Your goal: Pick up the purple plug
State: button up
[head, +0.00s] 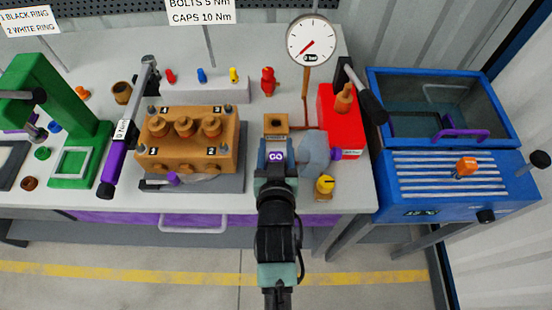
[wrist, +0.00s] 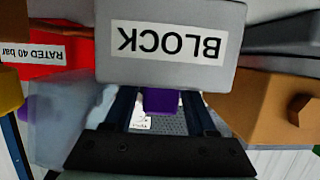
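In the wrist view the purple plug (wrist: 161,101) shows as a small purple piece between the two fingers of my gripper (wrist: 162,112). It sits just below the edge of a grey block (wrist: 170,68) labelled BLOCK, which hides part of it. The fingers stand on either side of the plug, with narrow gaps seeming to show, so my gripper looks open around it. I cannot tell whether either finger touches it.
A red box (head: 341,120) with a gauge and a translucent shape (head: 314,152) stand close on the right. A yellow knob (head: 325,186) is near the front edge. The brown pump block (head: 187,140) is on the left. A blue tank (head: 446,185) stands further right.

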grip_shut()
